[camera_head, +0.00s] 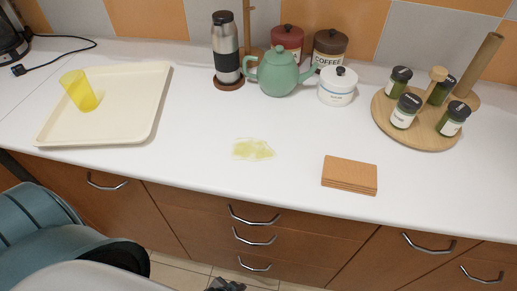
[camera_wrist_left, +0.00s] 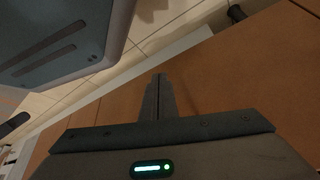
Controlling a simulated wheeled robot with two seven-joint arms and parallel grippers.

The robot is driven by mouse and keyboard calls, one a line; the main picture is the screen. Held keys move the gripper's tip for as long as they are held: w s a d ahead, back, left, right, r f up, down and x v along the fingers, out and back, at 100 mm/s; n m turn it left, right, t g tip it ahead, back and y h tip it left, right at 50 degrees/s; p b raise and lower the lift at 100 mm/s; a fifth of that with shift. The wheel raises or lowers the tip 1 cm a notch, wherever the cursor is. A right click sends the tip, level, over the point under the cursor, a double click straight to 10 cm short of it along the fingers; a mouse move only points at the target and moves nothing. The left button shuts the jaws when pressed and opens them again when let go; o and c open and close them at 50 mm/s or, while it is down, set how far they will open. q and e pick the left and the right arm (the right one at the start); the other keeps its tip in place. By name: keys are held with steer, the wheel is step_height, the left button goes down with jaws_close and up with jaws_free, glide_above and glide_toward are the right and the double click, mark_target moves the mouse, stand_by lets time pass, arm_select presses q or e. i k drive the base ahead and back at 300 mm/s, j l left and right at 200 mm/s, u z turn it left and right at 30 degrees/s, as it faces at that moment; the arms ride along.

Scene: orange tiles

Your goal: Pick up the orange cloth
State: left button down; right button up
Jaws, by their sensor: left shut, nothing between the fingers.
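The orange cloth (camera_head: 349,173) lies folded flat on the white counter, right of centre and near the front edge. My left gripper (camera_head: 226,285) shows only as dark tips at the bottom edge of the head view, low in front of the drawers and well apart from the cloth. In the left wrist view its fingers (camera_wrist_left: 159,80) are together with nothing between them, and the cloth is not seen there. My right gripper is not in view.
A pale yellow spill (camera_head: 253,149) lies left of the cloth. A cream tray (camera_head: 125,105) holds a tilted yellow cup (camera_head: 79,91). A flask (camera_head: 226,50), teapot (camera_head: 279,73), white jar (camera_head: 338,86) and a round wooden rack (camera_head: 420,133) with spice jars stand behind. Drawer handles (camera_head: 254,216) stick out below.

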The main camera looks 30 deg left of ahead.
mark_target(340, 173)
steer(key=k+j+z, duration=0.15)
steer(key=k+z, duration=0.5)
steer(key=k, duration=0.2)
